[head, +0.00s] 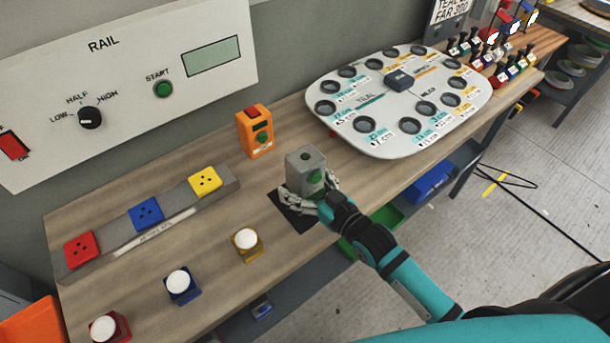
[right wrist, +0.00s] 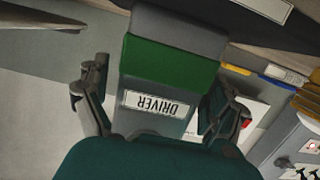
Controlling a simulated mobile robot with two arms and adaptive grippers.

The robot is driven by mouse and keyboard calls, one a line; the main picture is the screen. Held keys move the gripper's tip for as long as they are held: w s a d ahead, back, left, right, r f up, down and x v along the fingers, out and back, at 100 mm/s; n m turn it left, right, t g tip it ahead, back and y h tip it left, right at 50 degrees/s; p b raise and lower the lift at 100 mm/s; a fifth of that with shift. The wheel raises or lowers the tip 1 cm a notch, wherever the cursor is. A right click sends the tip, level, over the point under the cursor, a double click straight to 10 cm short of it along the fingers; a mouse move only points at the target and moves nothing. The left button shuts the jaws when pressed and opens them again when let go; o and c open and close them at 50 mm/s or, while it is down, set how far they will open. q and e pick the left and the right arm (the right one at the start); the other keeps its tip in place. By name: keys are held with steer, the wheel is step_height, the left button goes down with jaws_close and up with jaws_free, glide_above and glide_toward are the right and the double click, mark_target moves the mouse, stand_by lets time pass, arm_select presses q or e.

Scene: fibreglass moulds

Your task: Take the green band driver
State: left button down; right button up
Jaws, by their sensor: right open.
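In the right wrist view the driver (right wrist: 168,65) shows a wide green band and a label reading DRIVER. My right gripper (head: 314,193) is open, with its fingers on either side of the driver. In the right wrist view the gripper (right wrist: 158,90) shows gaps beside the block. My left gripper is out of view.
An orange box (head: 254,131) with a green button stands behind the driver. A grey board with round holes (head: 390,146) lies to the right. A grey strip with coloured sockets (head: 120,248) and several white-topped blocks are at the left. Bare wood lies between.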

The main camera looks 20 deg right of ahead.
steer(key=shift+s, duration=0.1)
steer(key=c, duration=1.5)
steer(key=shift+r, duration=0.1)
steer(key=shift+c, duration=0.7)
